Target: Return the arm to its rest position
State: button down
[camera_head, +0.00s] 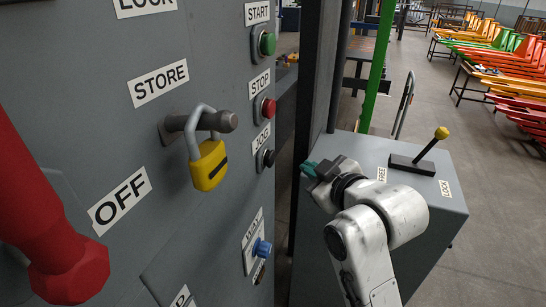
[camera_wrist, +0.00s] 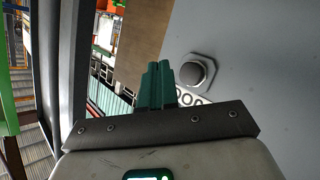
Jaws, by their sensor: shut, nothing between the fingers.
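My gripper (camera_head: 310,169) has green fingers and is at the end of my bent white arm, in front of the grey box on the right. It points left toward the panel edge and is apart from the buttons. In the wrist view the green fingers (camera_wrist: 156,85) are together, with nothing between them. Beyond them in that view is a dark round button (camera_wrist: 193,73) on a grey panel, which the fingers do not appear to grip.
The grey panel (camera_head: 120,60) fills the left, with a yellow padlock (camera_head: 209,166) on the STORE peg, a red handle (camera_head: 70,270), and green (camera_head: 267,43) and red (camera_head: 268,109) buttons. A yellow-knobbed lever (camera_head: 427,150) stands on the grey box (camera_head: 440,200).

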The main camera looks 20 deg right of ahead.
jog(key=shift+s+d, duration=0.15)
jog(key=shift+d, duration=0.1)
jog(key=s+d+f+m+g+h, duration=0.1)
jog(key=s+f+g, duration=0.1)
jog(key=s+f, duration=0.3)
jog(key=s+f+m+g, duration=0.2)
jog(key=s+f, duration=0.1)
jog(key=f, duration=0.5)
jog(key=s+d+f+m+g, duration=0.1)
jog(key=s+d+f+g, duration=0.1)
jog(key=s+f, duration=0.3)
jog(key=s+d+f+m+g+h, duration=0.1)
jog(key=s+f+g, duration=0.3)
jog(key=s, duration=1)
jog(key=s+d+f+m+g+h, duration=0.1)
jog(key=s+d+f+m+g, duration=0.1)
jog(key=s+f, duration=0.6)
jog(key=shift+s+d+m+g, duration=0.35)
jog(key=shift+s+m+g, duration=0.25)
jog(key=shift+s+g, duration=0.1)
jog(key=shift+f, duration=0.1)
dwell(1.0)
